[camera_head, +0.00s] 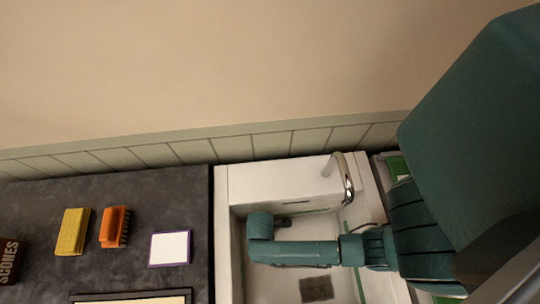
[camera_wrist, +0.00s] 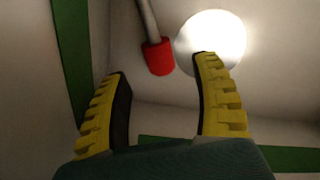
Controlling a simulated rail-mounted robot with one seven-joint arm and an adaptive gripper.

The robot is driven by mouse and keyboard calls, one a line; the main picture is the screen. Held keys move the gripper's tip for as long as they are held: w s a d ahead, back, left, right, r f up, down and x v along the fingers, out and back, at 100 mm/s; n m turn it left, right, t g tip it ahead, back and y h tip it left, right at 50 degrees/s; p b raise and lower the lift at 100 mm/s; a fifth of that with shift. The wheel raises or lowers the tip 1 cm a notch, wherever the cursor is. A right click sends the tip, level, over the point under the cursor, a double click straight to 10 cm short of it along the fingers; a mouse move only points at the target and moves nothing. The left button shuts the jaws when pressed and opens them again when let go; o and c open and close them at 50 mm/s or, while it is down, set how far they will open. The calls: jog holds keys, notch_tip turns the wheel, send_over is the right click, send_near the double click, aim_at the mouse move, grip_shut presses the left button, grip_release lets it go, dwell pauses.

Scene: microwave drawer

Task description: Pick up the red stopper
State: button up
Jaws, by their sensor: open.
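The red stopper (camera_wrist: 158,57) shows in the wrist view at the upper middle. It is a short red cylinder with a grey rod running up from it. My gripper (camera_wrist: 164,65) has two yellow ribbed fingers with dark inner pads, spread wide apart and empty. The stopper appears beyond the fingertips, between their lines, nearer the right finger, and apart from both. In the head view my teal arm reaches over the white sink (camera_head: 222,240). The stopper is not visible in the head view, and my fingers cannot be made out there.
A bright round white area (camera_wrist: 212,36) lies beside the stopper. Green strips edge the wrist view. A curved metal faucet (camera_head: 348,180) stands at the sink's back. A yellow sponge (camera_head: 72,231), an orange brush (camera_head: 112,227) and a white framed square (camera_head: 170,248) lie on the dark counter (camera_head: 45,205).

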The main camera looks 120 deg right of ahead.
notch_tip(320, 180, down, 4)
jog(key=shift+f+b, duration=0.25)
jog(key=shift+b, duration=0.7)
jog(key=shift+s+r, duration=0.1)
grip_shut()
